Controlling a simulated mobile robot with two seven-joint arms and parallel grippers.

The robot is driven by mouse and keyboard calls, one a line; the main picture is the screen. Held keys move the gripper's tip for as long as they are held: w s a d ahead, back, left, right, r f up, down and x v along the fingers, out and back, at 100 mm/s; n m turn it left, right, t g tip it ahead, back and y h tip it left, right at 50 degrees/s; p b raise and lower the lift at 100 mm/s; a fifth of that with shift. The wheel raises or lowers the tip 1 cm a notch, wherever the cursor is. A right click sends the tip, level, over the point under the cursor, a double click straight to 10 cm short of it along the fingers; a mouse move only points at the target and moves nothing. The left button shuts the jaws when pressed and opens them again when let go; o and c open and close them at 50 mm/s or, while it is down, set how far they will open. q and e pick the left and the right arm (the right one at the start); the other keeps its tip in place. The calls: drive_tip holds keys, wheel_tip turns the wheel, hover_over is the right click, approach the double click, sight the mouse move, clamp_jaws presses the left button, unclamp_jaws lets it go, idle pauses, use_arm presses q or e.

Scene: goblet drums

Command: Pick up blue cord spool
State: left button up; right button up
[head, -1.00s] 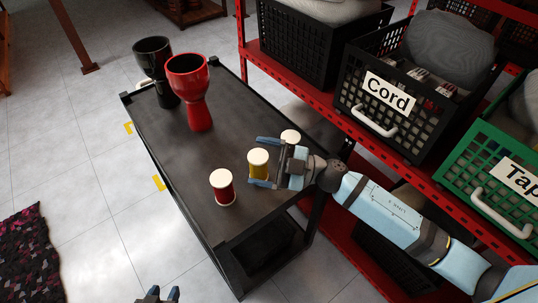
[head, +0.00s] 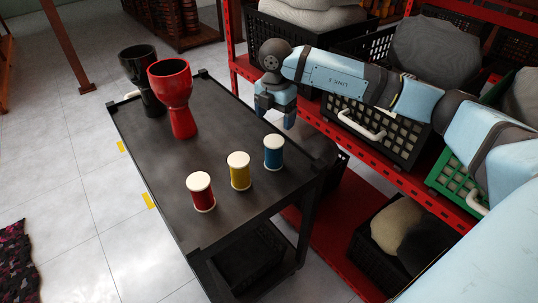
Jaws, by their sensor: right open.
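The blue cord spool (head: 273,152) stands upright on the black cart, with white ends and blue cord between. It is the rightmost of three spools in a row. My right gripper (head: 274,116) hangs above the cart's right edge, behind and above the blue spool, with its fingers pointing down. It is open and empty, apart from the spool. My left gripper is not in view.
A yellow spool (head: 239,171) and a red spool (head: 201,191) stand beside the blue one. A red goblet drum (head: 173,95) and a black goblet drum (head: 138,68) stand at the cart's far end. A red shelf with crates (head: 376,143) borders the right side.

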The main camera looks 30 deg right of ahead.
sight(274, 142)
wheel_tip(274, 142, down, 12)
drive_tip(key=shift+w+a+f+p, duration=0.1)
drive_tip(key=shift+p, duration=0.3)
drive_tip(key=c, duration=0.9)
